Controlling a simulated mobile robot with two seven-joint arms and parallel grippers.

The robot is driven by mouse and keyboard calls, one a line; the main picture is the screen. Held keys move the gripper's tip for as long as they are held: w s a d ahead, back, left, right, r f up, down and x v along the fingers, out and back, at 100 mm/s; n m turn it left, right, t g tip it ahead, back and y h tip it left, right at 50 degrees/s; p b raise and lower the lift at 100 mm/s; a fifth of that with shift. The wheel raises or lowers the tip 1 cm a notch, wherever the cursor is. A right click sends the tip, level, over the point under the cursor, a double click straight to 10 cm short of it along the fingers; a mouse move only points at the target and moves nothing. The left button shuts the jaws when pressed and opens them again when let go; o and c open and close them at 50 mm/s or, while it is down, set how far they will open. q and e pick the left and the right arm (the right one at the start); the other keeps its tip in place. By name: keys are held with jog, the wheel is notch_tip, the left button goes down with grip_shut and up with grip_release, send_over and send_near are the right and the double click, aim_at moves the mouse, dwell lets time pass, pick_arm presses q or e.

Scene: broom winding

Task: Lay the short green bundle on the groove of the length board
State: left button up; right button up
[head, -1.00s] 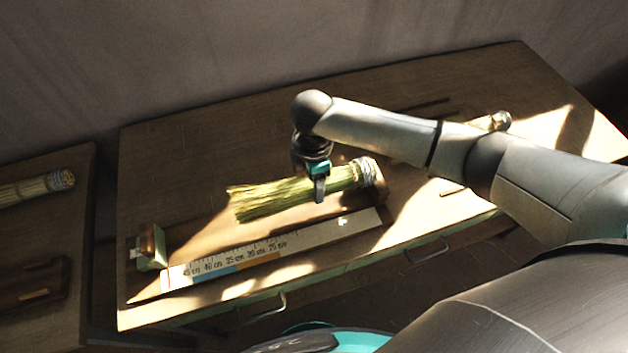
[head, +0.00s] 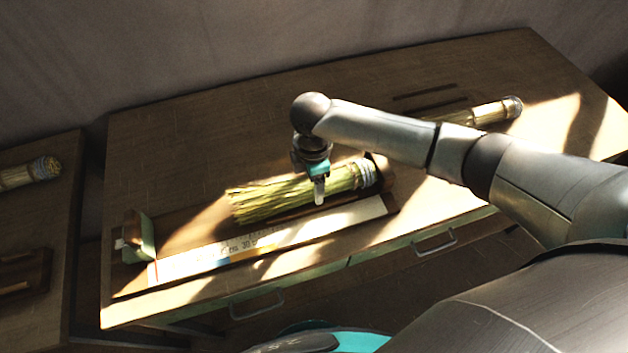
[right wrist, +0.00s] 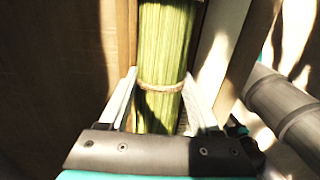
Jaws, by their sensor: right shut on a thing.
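The green bundle (head: 275,196) has pale bindings at its right end and loose stalks at its left. My right gripper (head: 319,190) is shut on it near the bound end. In the right wrist view the bundle (right wrist: 163,45), with a thin tie band, lies between the fingers of my right gripper (right wrist: 162,112). The length board (head: 190,262) has a white scale strip along its front and an end stop (head: 138,238) at its left. The bundle lies along the groove behind the scale; whether it touches the groove is hidden. My left gripper is not in view.
Another bundle (head: 497,110) lies at the back right of the table (head: 200,135), partly behind my right arm. A side table (head: 40,215) at the left holds a further bundle (head: 30,172). Drawer handles (head: 258,305) stick out at the front. The table's back left is clear.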

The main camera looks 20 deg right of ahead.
jog(key=o, duration=1.5)
jog(key=shift+c, duration=0.2)
notch_tip(320, 180, up, 15)
jog(key=p, duration=0.3)
jog(key=shift+r, duration=0.1)
